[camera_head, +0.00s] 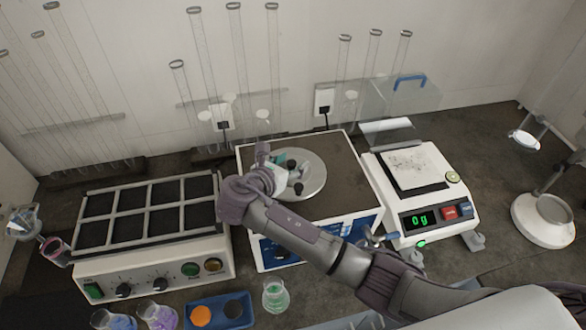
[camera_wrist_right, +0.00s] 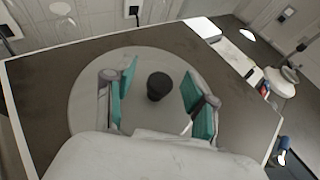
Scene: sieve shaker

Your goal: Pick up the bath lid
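The bath lid (camera_head: 313,180) is a round grey disc on the brown top of the bath (camera_head: 330,150). It also fills the middle of the right wrist view (camera_wrist_right: 88,92), with a black knob (camera_wrist_right: 159,86) at its centre. My right gripper (camera_wrist_right: 157,95) is open, its teal finger pads on either side of the knob with gaps to both. In the head view my right gripper (camera_head: 278,165) is over the left part of the lid, and my wrist hides some of it. My left gripper is in neither view.
A block with several dark wells (camera_head: 150,208) stands left of the bath. A balance reading 0 g (camera_head: 425,200) stands close on the right. Glass tubes (camera_head: 240,70) stand along the back wall. Flasks, a green-liquid beaker (camera_head: 275,296) and a blue tray (camera_head: 222,310) are in front.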

